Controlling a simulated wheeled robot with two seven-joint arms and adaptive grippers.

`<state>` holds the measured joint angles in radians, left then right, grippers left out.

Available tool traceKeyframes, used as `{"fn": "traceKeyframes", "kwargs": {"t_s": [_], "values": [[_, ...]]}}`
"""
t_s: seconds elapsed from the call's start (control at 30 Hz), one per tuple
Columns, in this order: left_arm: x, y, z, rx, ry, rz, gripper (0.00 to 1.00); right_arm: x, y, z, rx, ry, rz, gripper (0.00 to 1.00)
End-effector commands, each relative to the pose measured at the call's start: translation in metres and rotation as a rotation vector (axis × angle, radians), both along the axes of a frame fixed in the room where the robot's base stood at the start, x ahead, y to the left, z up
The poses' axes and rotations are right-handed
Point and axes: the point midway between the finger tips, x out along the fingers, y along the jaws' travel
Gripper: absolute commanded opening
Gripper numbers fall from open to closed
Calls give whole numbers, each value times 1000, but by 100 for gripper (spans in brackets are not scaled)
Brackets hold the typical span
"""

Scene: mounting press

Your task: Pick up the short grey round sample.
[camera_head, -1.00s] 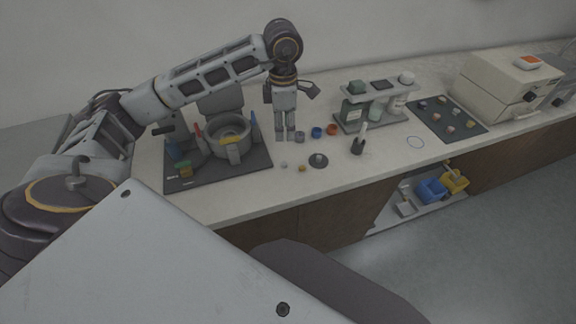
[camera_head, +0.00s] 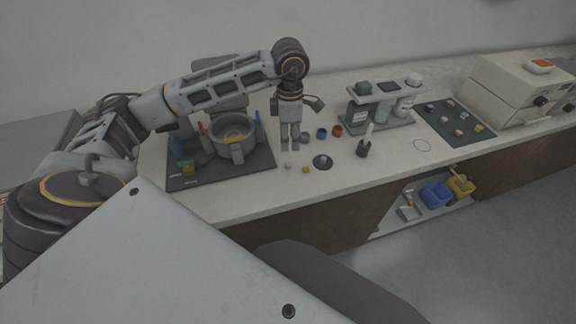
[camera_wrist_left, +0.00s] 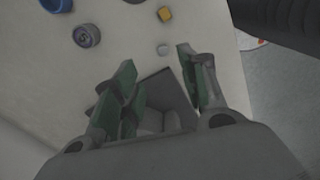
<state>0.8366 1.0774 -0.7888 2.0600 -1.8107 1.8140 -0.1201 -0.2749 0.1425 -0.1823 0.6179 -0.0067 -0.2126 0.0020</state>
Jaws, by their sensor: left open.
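A small pale grey round piece (camera_head: 288,166) lies on the counter near its front edge, left of a small yellow piece (camera_head: 305,170). In the left wrist view the pale grey piece (camera_wrist_left: 163,49) lies just beyond my fingertips, roughly in line with the gap. A larger grey round piece (camera_head: 305,137) stands farther back, beside blue (camera_head: 321,133) and orange (camera_head: 337,130) ones; it also shows in the wrist view (camera_wrist_left: 87,36). My left gripper (camera_head: 290,150) points down, open and empty, behind the pale piece in the head view. My right gripper is not in view.
The press (camera_head: 233,135) on its dark mat (camera_head: 215,174) stands left of the gripper. A dark disc with a knob (camera_head: 322,162) and a dark pen holder (camera_head: 363,149) are to the right. A bottle rack (camera_head: 380,120) stands behind them.

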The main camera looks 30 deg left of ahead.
Motion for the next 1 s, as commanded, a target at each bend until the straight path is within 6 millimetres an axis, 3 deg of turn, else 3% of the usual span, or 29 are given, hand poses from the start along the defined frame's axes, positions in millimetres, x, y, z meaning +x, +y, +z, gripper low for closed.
{"fn": "traceKeyframes", "kwargs": {"t_s": [0.4,0.63,1.0], "values": [[0,0,-48,1,1,0,43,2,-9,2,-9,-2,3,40],[0,0,-52,1,1,0,43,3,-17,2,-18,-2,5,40],[-3,0,-59,0,3,0,43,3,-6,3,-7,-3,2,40]]}}
